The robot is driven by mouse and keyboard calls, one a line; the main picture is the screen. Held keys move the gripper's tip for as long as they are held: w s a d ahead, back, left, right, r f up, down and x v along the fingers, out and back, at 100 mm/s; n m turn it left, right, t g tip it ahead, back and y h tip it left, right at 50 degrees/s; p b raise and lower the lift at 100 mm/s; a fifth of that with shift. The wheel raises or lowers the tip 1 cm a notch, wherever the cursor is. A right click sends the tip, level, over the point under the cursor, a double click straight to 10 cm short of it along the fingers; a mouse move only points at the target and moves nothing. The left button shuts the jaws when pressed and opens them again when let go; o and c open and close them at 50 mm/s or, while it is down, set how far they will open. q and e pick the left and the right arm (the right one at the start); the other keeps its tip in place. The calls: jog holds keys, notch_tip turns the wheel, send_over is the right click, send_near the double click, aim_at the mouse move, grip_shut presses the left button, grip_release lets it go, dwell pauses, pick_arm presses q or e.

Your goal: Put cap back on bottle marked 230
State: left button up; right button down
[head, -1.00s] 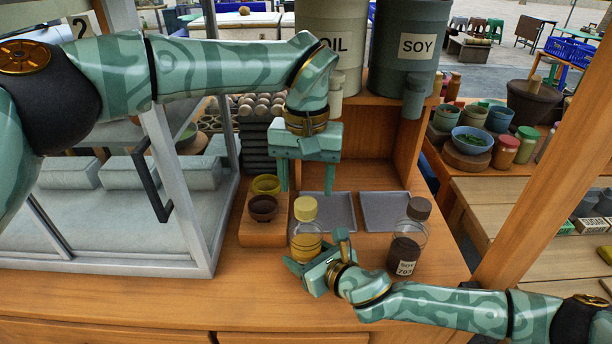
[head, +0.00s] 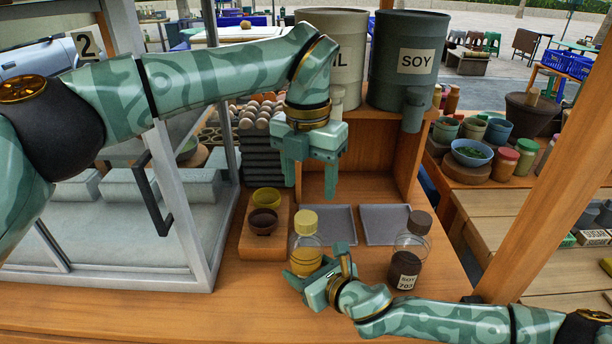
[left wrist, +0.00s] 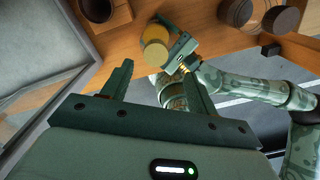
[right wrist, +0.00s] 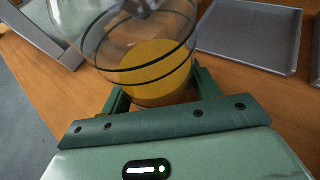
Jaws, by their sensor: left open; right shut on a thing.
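A clear bottle (head: 305,258) with yellow liquid stands at the front of the wooden counter. A yellow cap (head: 306,222) sits at its top; I cannot tell how tightly. No number on it is readable. My right gripper (head: 316,264) is shut around its lower body; the right wrist view shows the glass (right wrist: 150,65) between the fingers. My left gripper (head: 309,188) is open and empty, fingers down, above the capped bottle. The left wrist view shows the yellow cap (left wrist: 156,54) beyond the open fingers. A dark soy bottle (head: 408,262) with a brown cap is labelled 703.
Two grey trays (head: 329,210) lie behind the bottles, both empty. Small yellow and brown bowls (head: 264,220) stand on a wooden block at left. A glass-sided case (head: 190,235) stands further left. Large oil and soy drums (head: 407,75) stand on the shelf behind.

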aim_at(306, 217)
pick_arm(q)
jog(key=n, duration=0.5)
jog(key=shift+a+r+n, duration=0.1)
jog(key=shift+a+n, duration=0.1)
jog(key=shift+n, duration=0.1)
jog(key=n, duration=0.5)
jog(key=shift+a+f, duration=0.1)
jog(key=shift+f, duration=3.95)
